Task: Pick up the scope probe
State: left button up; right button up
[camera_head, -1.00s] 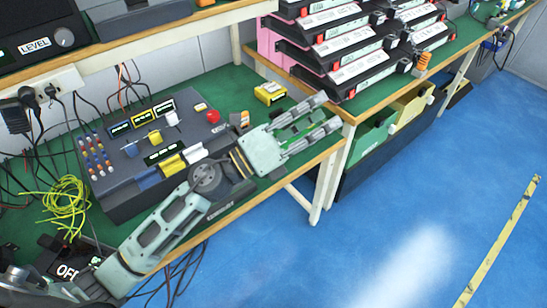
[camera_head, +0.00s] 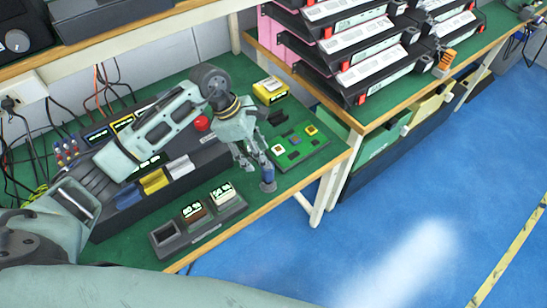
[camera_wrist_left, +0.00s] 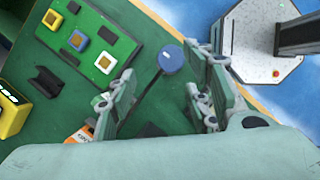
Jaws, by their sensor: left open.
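A small upright piece with a blue round top (camera_head: 268,175), probably the scope probe, stands near the front edge of the green bench. It also shows as a blue disc in the left wrist view (camera_wrist_left: 171,58), just beyond and between my fingertips. My left gripper (camera_head: 256,165) points down over the bench beside it, fingers apart and empty. In the wrist view the open fingers (camera_wrist_left: 160,72) frame the space just short of the blue top. I cannot tell whether a finger touches it. My right gripper is not in view.
A green circuit board (camera_head: 301,146) lies behind the blue piece, with a yellow meter (camera_head: 270,90) further back. A dark tray (camera_head: 200,222) with display modules stands to the left. The control panel (camera_head: 185,185) is under my left arm. The bench edge is close in front.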

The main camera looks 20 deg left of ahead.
aim_at(268, 171)
pick_arm(q)
jog(key=shift+s+d+f+p, duration=0.4)
jog(key=shift+s+d+f, duration=0.2)
jog(key=shift+s+f, duration=0.25)
jog(key=p+x, duration=0.1)
jog(key=x, duration=0.1)
jog(key=shift+d+f, duration=0.15)
jog(key=shift+f, duration=0.1)
jog(key=shift+w+x, duration=0.25)
jog(key=shift+x, duration=0.85)
jog(key=shift+f, duration=0.15)
jog(key=c, duration=0.9)
grip_shut()
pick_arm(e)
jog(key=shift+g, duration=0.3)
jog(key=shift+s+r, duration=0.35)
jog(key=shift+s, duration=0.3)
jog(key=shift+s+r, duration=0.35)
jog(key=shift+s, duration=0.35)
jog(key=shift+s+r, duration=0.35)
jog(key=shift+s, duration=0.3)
